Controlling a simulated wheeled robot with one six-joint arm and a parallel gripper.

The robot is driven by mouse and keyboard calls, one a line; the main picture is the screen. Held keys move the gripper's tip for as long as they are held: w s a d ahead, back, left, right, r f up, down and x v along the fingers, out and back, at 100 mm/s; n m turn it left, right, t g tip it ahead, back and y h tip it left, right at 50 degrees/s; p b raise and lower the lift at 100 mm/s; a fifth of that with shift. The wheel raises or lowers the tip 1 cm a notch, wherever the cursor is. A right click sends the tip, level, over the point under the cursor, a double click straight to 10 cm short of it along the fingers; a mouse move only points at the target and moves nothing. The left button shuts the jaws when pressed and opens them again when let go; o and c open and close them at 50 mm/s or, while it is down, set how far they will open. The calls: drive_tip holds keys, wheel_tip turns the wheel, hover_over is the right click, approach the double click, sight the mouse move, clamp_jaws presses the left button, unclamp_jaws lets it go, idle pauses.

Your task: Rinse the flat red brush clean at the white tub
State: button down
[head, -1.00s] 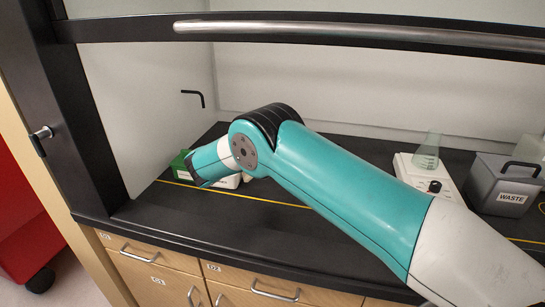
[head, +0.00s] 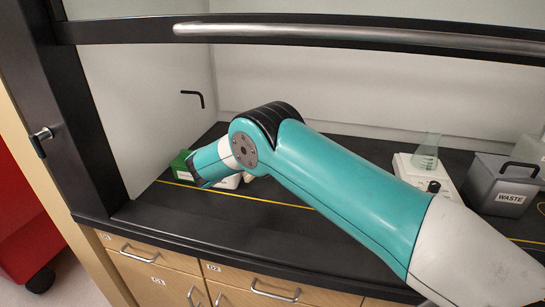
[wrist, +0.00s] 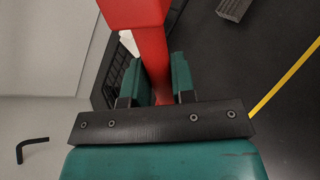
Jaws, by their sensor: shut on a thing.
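The red brush (wrist: 150,45) is between the green fingers of my gripper (wrist: 158,82) in the wrist view. My gripper is shut on its narrow red part, and a wider red part extends to the top edge. Its bristles cannot be made out. In the head view my arm's wrist hides the gripper and brush. A low white thing (head: 229,182) shows partly behind the wrist on the bench; I cannot tell whether it is the white tub. A small white patch (wrist: 127,42) shows beside the brush in the wrist view.
A green box (head: 180,164) stands at the left by the side wall. A black ribbed thing (wrist: 117,80) is beside the gripper. The front bench is clear.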

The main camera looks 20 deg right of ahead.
drive_tip(key=shift+w+a, duration=0.15)
drive_tip(key=shift+a, duration=0.05)
drive_tip(key=shift+r, duration=0.1)
drive_tip(key=shift+r+p, duration=3.45)
drive_tip(key=shift+r, duration=1.2)
drive_tip(key=shift+f, duration=0.1)
